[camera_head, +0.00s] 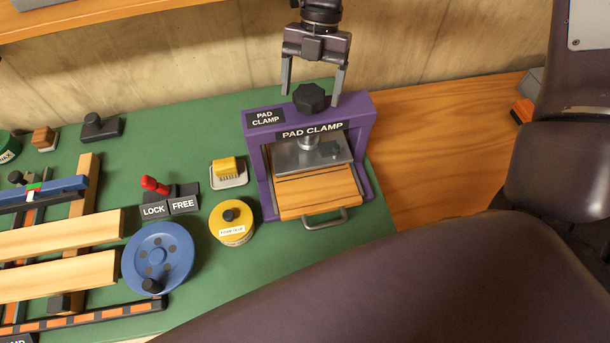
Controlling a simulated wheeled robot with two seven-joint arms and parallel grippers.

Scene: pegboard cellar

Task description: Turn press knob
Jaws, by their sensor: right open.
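The press is a purple frame (366,120) labelled PAD CLAMP, standing at the right end of the green mat. Its knob (309,97) is black and lobed, on top of the frame. Below it, a grey plate (300,158) sits close over a wooden board with a front handle (325,219); I cannot tell whether plate and board touch. My right gripper (314,92) points down over the knob. Its fingers are apart, one on each side of the knob, with gaps visible. My left gripper does not show.
Left of the press are a yellow round tin (232,223), a yellow brush (228,170), a red lever (154,185) marked LOCK and FREE, and a blue handwheel (158,257). A concrete wall (420,40) rises behind. Bare wooden bench (440,150) lies to the right.

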